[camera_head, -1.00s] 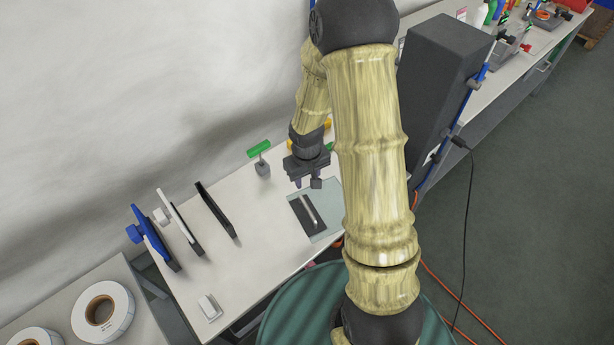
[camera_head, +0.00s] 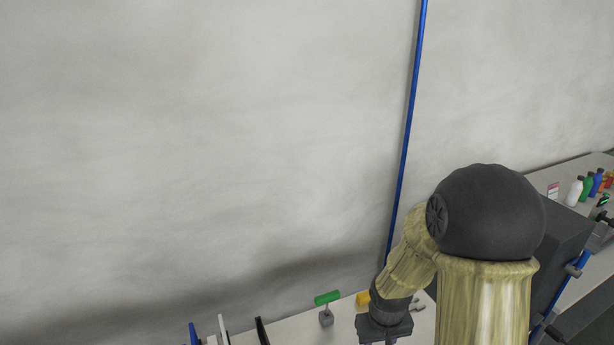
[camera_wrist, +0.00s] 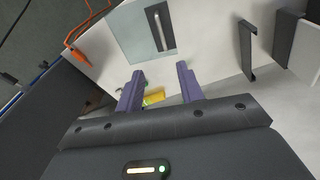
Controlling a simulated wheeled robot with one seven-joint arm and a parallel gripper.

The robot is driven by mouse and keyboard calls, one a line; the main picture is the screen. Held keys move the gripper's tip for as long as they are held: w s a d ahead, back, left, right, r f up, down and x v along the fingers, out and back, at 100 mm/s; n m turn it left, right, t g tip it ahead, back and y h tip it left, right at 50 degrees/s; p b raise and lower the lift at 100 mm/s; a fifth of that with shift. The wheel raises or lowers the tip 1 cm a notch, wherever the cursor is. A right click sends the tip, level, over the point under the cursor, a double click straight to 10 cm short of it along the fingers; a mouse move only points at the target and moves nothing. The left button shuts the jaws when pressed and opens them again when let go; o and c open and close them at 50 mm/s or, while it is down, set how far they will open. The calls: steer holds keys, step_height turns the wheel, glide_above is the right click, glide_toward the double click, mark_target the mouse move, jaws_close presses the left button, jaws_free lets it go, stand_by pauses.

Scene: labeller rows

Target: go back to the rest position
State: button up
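My gripper (camera_wrist: 160,90) shows in the wrist view with its two purple-grey fingers well apart and nothing between them. It hangs above the white bench (camera_wrist: 205,60). Past the fingertips a dark plate with a silver bar handle (camera_wrist: 159,28) lies on a grey-green mat (camera_wrist: 128,32). In the head view only the upper part of my gripper (camera_head: 384,328) shows, at the bottom edge; its fingers are cut off.
A green-topped clamp (camera_head: 327,300) stands left of my gripper, with a yellow item (camera_head: 363,299) close beside it. A dark tall box (camera_head: 560,245) stands to the right behind my arm. Several bottles (camera_head: 590,185) stand at far right. A blue pole (camera_head: 407,130) rises by the wall.

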steer(key=s+a+r+m+t, duration=0.1)
steer(key=s+r, duration=0.7)
steer(key=shift+s+a+y, duration=0.2)
steer(key=shift+s+y, duration=0.05)
steer(key=shift+y, duration=0.05)
stand_by(2.1)
